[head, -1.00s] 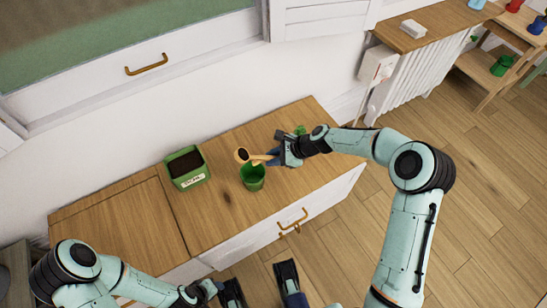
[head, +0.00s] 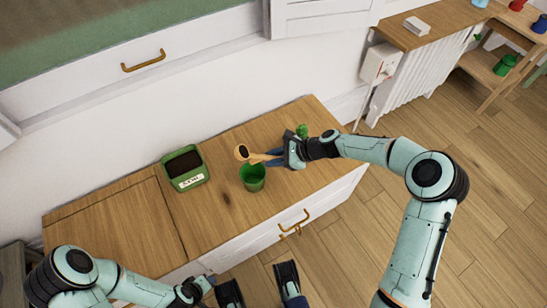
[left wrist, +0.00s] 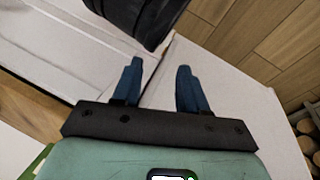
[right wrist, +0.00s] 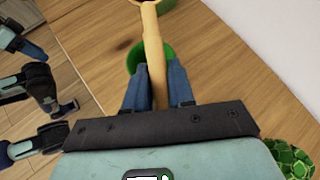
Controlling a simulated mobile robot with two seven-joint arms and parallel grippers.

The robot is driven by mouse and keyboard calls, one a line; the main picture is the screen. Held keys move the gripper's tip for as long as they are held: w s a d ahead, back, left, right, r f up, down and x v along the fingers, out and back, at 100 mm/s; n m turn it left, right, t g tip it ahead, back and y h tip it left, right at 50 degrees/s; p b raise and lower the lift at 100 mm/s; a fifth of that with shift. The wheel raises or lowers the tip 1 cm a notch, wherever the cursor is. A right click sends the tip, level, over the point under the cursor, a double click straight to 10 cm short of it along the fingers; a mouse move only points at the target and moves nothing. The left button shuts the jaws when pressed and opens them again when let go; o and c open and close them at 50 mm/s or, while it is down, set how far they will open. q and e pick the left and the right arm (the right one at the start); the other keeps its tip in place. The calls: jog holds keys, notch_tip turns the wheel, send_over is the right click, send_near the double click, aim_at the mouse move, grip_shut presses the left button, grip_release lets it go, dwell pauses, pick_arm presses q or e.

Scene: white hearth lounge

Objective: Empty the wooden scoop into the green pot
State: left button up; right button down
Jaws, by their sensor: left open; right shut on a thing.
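The wooden scoop (head: 257,157) is held by its handle in my right gripper (head: 279,160). Its round bowl looks dark inside and faces up, just behind and left of the green pot's rim in the head view. The green pot (head: 252,181) stands upright on the cabinet top. In the right wrist view the handle (right wrist: 153,45) runs away between the fingers, the pot (right wrist: 136,57) lies partly hidden beneath it, and the bowl is mostly cut off. My left gripper (left wrist: 158,68) is open and empty, low in front of the cabinet.
A green labelled box of dark soil (head: 185,168) stands on the wooden cabinet top (head: 222,202), left of the pot. A small green plant-like thing (head: 302,131) is behind my right gripper. The cabinet top's left part is clear.

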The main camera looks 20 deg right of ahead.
jog(key=shift+f+y+b, duration=0.1)
jog(key=shift+y+b, duration=0.3)
jog(key=shift+w+a+f+t+y+b, duration=0.1)
jog(key=shift+a+f+t+y+b, duration=0.1)
jog(key=shift+f+t+y+b, duration=0.25)
jog(key=shift+w+a+f+m+t+y+b, duration=0.15)
jog(key=shift+a+f+t+y+b, duration=0.35)
jog(key=shift+y, duration=0.5)
jog(key=shift+w+a+f+m+t+y+b, duration=0.2)
jog(key=shift+a+t+y+b, duration=0.2)
jog(key=shift+y+b, duration=0.45)
jog(key=shift+w+a+f+m+t+y+b, duration=0.15)
jog(key=shift+a+f+t+y+b, duration=0.3)
jog(key=shift+y, duration=0.65)
pick_arm(q)
jog(key=s+a+f+g, duration=0.2)
jog(key=s+f, duration=0.4)
jog(key=f, duration=0.2)
jog(key=shift+a+f+n, duration=0.15)
jog(key=shift+a+n, duration=0.05)
jog(key=shift+n, duration=0.1)
pick_arm(e)
jog(key=shift+r, duration=0.15)
pick_arm(q)
jog(key=shift+w, duration=0.1)
pick_arm(e)
jog(key=shift+s, duration=0.1)
